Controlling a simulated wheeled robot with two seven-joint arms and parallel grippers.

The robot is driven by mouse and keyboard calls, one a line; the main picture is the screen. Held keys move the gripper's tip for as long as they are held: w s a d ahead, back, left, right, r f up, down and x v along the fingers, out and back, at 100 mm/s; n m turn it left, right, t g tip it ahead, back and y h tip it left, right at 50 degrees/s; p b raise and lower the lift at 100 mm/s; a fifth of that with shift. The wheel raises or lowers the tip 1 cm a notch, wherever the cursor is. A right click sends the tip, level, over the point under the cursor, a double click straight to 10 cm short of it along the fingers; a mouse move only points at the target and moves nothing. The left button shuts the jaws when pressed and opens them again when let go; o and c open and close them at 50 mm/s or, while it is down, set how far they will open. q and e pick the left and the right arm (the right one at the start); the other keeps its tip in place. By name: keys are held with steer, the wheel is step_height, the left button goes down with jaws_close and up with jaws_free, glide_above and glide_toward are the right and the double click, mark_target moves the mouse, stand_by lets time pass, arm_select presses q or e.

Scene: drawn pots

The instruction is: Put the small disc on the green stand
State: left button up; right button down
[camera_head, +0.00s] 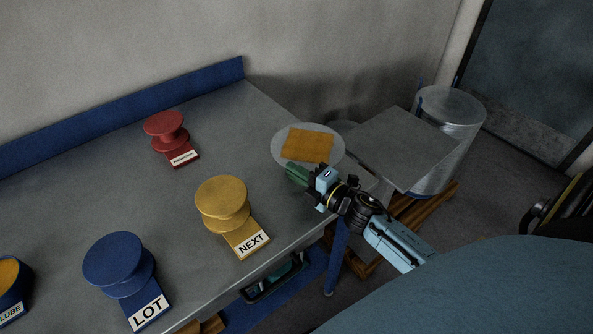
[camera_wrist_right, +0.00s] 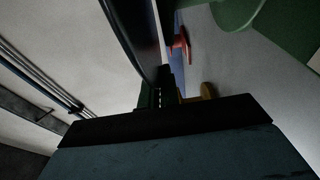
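My right gripper (camera_head: 312,180) is near the right end of the table, with a dark green piece (camera_head: 297,175) at its fingertips. I cannot tell whether that piece is gripped or lies behind the fingers. Just behind is a pale round plate (camera_head: 281,146) with an orange square (camera_head: 307,145) on it. In the right wrist view, a pale green round shape (camera_wrist_right: 236,10) and a dark green surface (camera_wrist_right: 292,32) are cut by the top edge; they look like part of a green stand. I cannot make out the small disc for certain. My left gripper is out of view.
On the table (camera_head: 110,190) are a red stand (camera_head: 165,124), a yellow stand (camera_head: 222,192) labelled NEXT, a blue stand (camera_head: 112,257) labelled LOT and a pot (camera_head: 12,295) labelled LUBE. A grey panel (camera_head: 395,148) and a clear drum (camera_head: 450,150) stand right of the table.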

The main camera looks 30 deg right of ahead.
steer(key=shift+f+b, duration=0.5)
steer(key=shift+f, duration=0.1)
steer(key=c, duration=1.6)
jaws_free()
steer(key=shift+o, duration=0.2)
steer(key=b+v, duration=0.1)
steer(key=v, duration=1.2)
steer(key=shift+s, duration=0.2)
